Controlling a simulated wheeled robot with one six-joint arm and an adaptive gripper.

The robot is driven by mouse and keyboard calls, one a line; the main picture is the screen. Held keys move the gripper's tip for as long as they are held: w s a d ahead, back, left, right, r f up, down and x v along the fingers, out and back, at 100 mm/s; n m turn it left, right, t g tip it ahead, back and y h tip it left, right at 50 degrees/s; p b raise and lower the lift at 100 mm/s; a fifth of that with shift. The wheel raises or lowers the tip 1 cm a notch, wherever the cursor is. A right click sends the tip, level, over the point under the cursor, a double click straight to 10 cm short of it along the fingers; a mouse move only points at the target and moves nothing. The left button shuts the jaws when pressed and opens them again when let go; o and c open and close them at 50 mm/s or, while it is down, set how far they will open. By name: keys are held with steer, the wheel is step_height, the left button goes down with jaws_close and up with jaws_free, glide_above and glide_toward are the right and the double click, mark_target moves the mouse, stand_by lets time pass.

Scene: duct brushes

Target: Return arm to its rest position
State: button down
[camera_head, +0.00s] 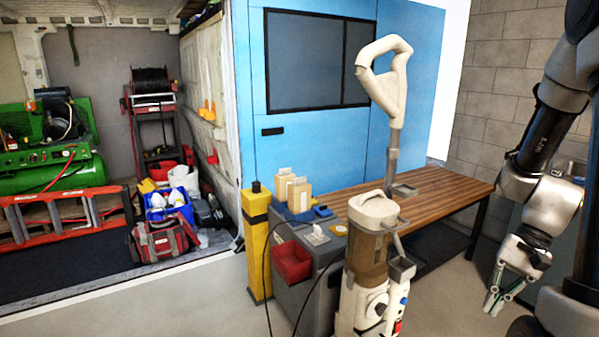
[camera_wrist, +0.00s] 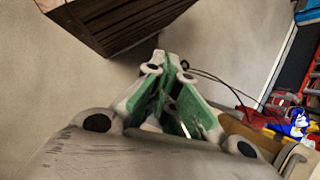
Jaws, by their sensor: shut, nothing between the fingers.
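My arm (camera_head: 540,190) hangs at the right side of the head view, bent downward. My gripper (camera_head: 493,302) points down at its end, with green-lined fingers, above the floor and right of the vacuum cleaner. In the wrist view my gripper (camera_wrist: 178,72) has its two green-padded fingers converging at the tips, shut with nothing between them. It touches nothing that I can see.
A cream upright vacuum cleaner (camera_head: 368,265) stands in front of a wooden table (camera_head: 440,190). A grey cart with a red bin (camera_head: 291,262) and a yellow post (camera_head: 257,245) stand left of it. A block wall (camera_head: 497,100) is behind my arm. Floor (camera_head: 450,285) between vacuum and gripper is clear.

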steer(key=s+a+r+n+t+h, duration=0.1)
steer(key=s+r+n+t+h, duration=0.1)
steer(key=r, duration=0.8)
steer(key=s+a+r+n+t+h, duration=0.2)
steer(key=r+n+t, duration=0.3)
steer(key=r, duration=0.5)
steer(key=shift+s+a+r+n+h, duration=0.2)
steer(key=shift+a+n+h, duration=0.1)
steer(key=shift+n+h, duration=0.45)
